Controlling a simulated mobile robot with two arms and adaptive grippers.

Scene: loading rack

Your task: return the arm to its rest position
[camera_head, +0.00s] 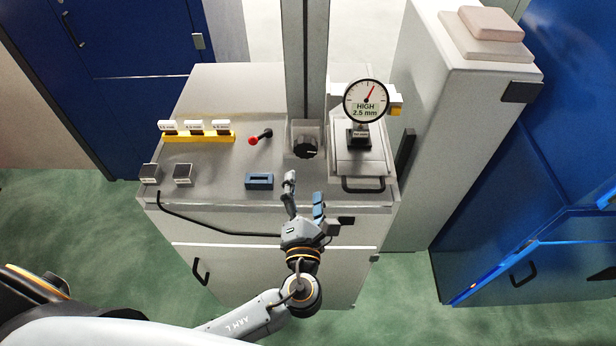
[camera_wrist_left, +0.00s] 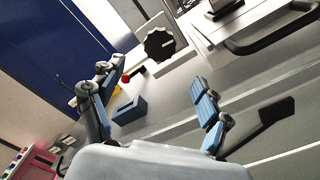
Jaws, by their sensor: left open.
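My left gripper (camera_head: 305,196) is open and empty, its two fingers spread apart at the front edge of the grey cabinet top (camera_head: 225,120). My left arm (camera_head: 245,317) reaches in from the lower left. My right gripper is not in view.
A dial gauge (camera_head: 366,101) reading HIGH 2.5 mm stands at the back right. A black knob (camera_head: 305,147), a red-tipped lever (camera_head: 253,141), a yellow rack (camera_head: 198,138) and two small blocks (camera_head: 183,173) are on the top. A blue cabinet (camera_head: 530,240) stands right. Green floor is clear in front.

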